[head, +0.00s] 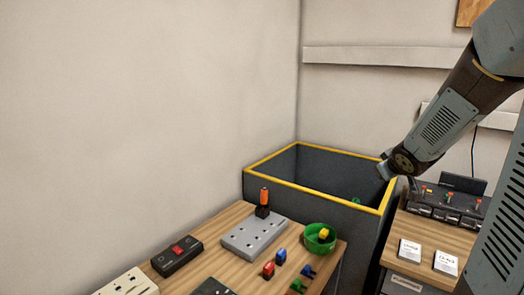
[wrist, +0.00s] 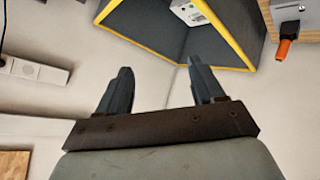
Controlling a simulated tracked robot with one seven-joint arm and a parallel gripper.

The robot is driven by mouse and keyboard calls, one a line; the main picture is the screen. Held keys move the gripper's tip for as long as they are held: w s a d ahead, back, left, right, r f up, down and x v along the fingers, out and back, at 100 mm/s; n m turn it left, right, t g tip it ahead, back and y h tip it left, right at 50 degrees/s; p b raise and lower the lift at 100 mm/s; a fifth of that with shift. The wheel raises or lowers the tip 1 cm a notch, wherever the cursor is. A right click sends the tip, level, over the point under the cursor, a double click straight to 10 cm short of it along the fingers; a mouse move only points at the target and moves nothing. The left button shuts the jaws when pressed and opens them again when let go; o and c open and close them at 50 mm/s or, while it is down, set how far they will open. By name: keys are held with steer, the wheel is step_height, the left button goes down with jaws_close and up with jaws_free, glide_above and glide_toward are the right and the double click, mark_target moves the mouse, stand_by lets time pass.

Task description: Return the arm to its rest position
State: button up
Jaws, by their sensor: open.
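My arm reaches in from the upper right in the head view. My gripper (wrist: 163,92) shows in the wrist view with its two dark fingers apart and nothing between them. In the head view the arm's end is near the right rim of a dark bin (head: 345,197) with yellow edges, and the fingers themselves are hard to make out there. The bin also shows at the top of the wrist view (wrist: 222,45), beyond the fingertips.
A wooden table (head: 212,226) holds a grey socket board (head: 255,236), a green bowl (head: 312,240) with a yellow piece, a black box with a red switch (head: 177,255), and small coloured connectors. A second bench (head: 425,231) at right carries white boxes and a black device (head: 450,202). Walls stand behind.

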steer(key=s+a+r+m+g, duration=0.1)
steer(key=s+a, duration=0.3)
steer(key=s, duration=0.5)
steer(key=s+a+r+m+g+y, duration=0.1)
steer(key=s+a+r+m+g, duration=0.1)
steer(key=s, duration=0.7)
steer(key=s+a+r+m+g, duration=0.1)
steer(key=s+a+r, duration=0.2)
steer(key=s+a, duration=0.4)
steer(key=shift+s+r+g+y, duration=0.4)
steer(key=shift+s, duration=0.5)
steer(key=shift+a, duration=0.1)
